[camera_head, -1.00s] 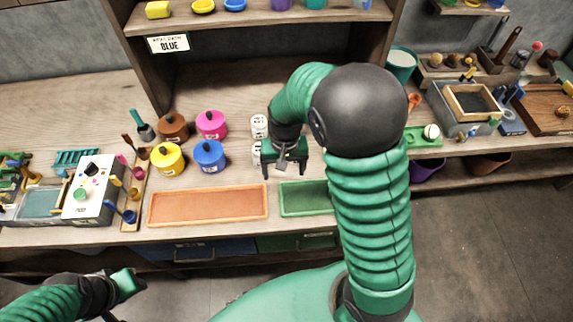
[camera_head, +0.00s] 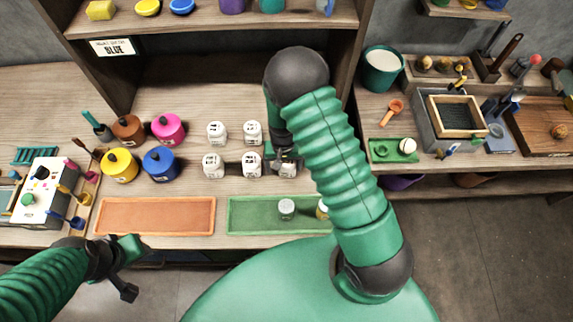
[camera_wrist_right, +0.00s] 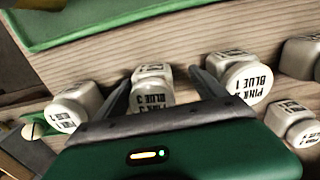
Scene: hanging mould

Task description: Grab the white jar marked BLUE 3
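The white jar marked BLUE 3 (camera_wrist_right: 153,88) stands between the two fingers of my right gripper (camera_wrist_right: 158,86) in the right wrist view. The fingers are open around it, with a visible gap to the right finger. In the head view this jar (camera_head: 287,170) appears at the right end of the front row, partly under my right gripper (camera_head: 285,156).
Several other white jars (camera_head: 213,165) stand close together. A green tray (camera_head: 245,215) with two small containers and an orange tray (camera_head: 155,215) lie at the front edge. Coloured pots (camera_head: 161,162) stand left. A shelf unit (camera_head: 200,50) rises behind.

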